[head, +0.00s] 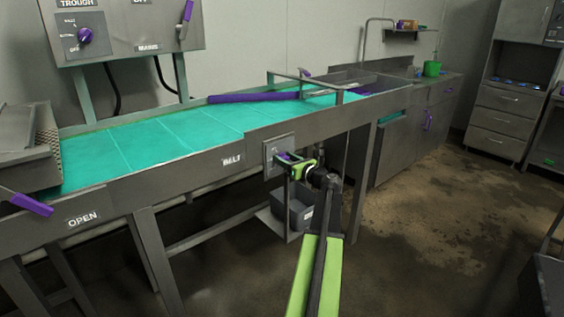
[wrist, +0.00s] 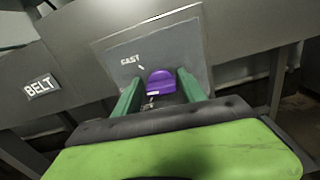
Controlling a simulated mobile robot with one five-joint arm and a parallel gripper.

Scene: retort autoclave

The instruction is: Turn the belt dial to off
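The belt dial (wrist: 161,80) is a purple knob on a grey metal plate (wrist: 190,32) with the word FAST at its upper left. A white mark shows on the knob's near edge; other lettering below it is partly hidden. In the head view the plate (head: 270,150) sits on the conveyor's front side, right of the BELT label (head: 232,160). My gripper (wrist: 158,83) is in front of the dial with its green fingers apart, one on each side of the knob. I cannot tell whether they touch it. My gripper (head: 296,164) partly hides the dial in the head view.
The teal conveyor belt (head: 170,138) runs above the plate, with a purple bar (head: 253,97) across it. Another panel with a purple dial (head: 86,35) stands at upper left. The floor at right is open.

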